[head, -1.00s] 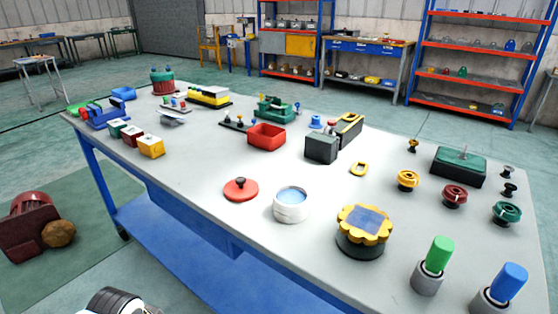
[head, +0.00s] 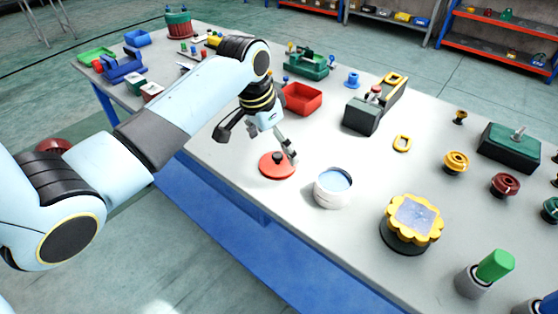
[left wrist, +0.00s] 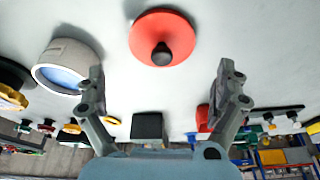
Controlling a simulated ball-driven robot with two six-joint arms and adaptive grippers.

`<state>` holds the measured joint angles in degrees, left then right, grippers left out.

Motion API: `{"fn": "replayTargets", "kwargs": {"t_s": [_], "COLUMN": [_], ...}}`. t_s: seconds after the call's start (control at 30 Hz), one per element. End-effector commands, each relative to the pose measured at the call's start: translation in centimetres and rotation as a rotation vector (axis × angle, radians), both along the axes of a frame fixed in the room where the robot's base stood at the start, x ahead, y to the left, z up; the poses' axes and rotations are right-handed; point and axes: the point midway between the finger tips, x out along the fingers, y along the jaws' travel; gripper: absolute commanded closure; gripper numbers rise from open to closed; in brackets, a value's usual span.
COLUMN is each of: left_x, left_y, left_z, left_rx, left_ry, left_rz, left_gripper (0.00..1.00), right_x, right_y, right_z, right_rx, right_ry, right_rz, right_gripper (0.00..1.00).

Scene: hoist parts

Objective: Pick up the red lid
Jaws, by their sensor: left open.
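The red lid (head: 271,167) is a flat red disc with a dark knob, lying on the table near its front edge. In the left wrist view the red lid (left wrist: 162,30) shows ahead of the fingers, centred between them, knob towards the camera. My left gripper (head: 258,144) is open and empty, just above and behind the lid, with one finger close to it in the head view. Its two spread fingers also show in the left wrist view (left wrist: 164,88). A white round pot (head: 332,190) with a blue inside stands to the right of the lid. My right gripper is not in view.
The table (head: 300,215) is bare just in front of the lid. A red bin (head: 303,98) and a dark box (head: 361,117) stand behind. A yellow scalloped knob (head: 412,218) on a black base stands right of the pot.

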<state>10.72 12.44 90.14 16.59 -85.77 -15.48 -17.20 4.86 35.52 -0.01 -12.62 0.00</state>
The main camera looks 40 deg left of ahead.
Motion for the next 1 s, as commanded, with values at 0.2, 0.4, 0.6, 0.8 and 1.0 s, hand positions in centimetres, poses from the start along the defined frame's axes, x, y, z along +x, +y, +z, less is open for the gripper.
{"fn": "replayTargets", "kwargs": {"t_s": [0.2,0.4,0.6,0.8,1.0], "left_x": [0.7,1.3,1.3,1.2,1.2], "left_y": [0.0,-0.2,-0.2,-0.1,-0.1], "left_z": [-3.0,-4.9,-4.9,-4.9,-4.9], "left_rx": [-0.002,0.0,0.0,0.0,0.0], "left_ry": [0.003,-0.001,-0.001,0.0,0.0], "left_rz": [0.001,-0.001,-0.001,0.0,0.0], "left_gripper": [0.0,0.0,0.0,0.26,0.52], "right_x": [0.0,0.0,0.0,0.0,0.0], "right_y": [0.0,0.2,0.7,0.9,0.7], "right_z": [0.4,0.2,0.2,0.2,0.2], "right_rx": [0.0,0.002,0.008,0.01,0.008], "right_ry": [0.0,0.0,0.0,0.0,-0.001], "right_rz": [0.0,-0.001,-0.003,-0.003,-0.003], "right_gripper": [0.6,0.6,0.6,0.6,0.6]}}
